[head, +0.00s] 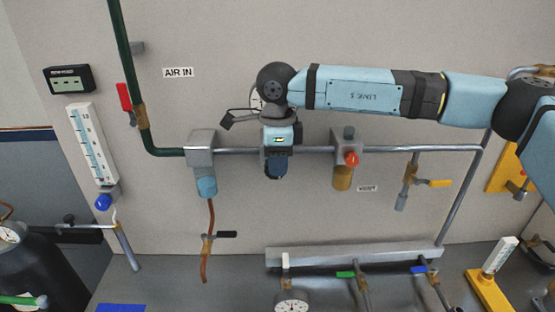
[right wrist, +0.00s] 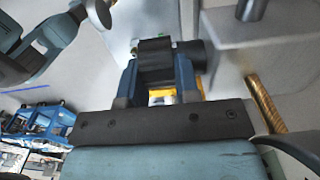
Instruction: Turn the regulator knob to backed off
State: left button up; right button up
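The regulator sits mid-way along the grey air pipe in the head view, largely hidden by my right gripper (head: 277,168). Its round gauge (head: 257,100) shows partly behind my right wrist. In the right wrist view, the black regulator knob (right wrist: 155,60) lies between the two blue fingers of my right gripper (right wrist: 157,75), which appear to touch it on both sides. The knob's markings and setting are not visible. My left gripper is not in view.
A filter with a blue bowl (head: 206,186) hangs left of the regulator. A unit with a red knob (head: 352,159) and amber bowl (head: 342,178) is close on the right. A grey rail (head: 350,254) and several valves stand below. The wall between is clear.

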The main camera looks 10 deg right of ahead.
jog(key=shift+c, duration=1)
